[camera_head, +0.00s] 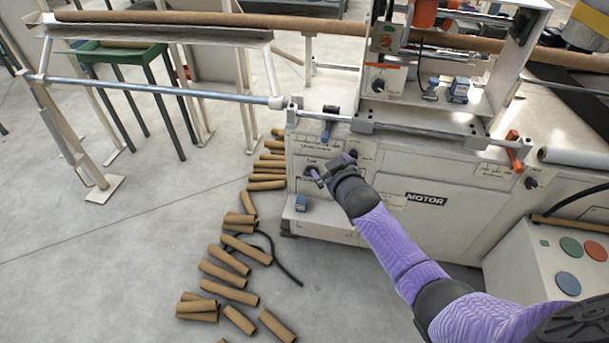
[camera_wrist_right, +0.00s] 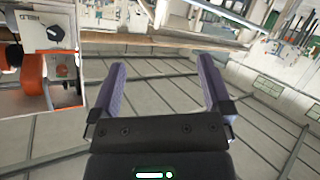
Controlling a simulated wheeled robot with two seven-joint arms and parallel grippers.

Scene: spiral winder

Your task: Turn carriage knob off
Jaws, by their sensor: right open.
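The machine's white front panel (camera_head: 395,185) carries several dark knobs and small labels; I cannot read which label is the carriage one. The arm with purple sleeves comes in from the lower right, and I take it as my right. Its gripper (camera_head: 331,168) is at the left part of this panel, fingers apart. A dark knob (camera_head: 309,170) shows near the left finger; contact and its setting cannot be told. In the right wrist view the fingers (camera_wrist_right: 162,92) are wide open with nothing between them. A black knob (camera_wrist_right: 56,33) on a white panel shows at upper left there.
A steel bar (camera_head: 350,118) runs above the panel. An orange handle (camera_head: 514,150) is at the right. A button box (camera_head: 562,265) stands at the lower right. Cardboard tubes (camera_head: 229,275) lie on the floor at left. Open floor lies farther left.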

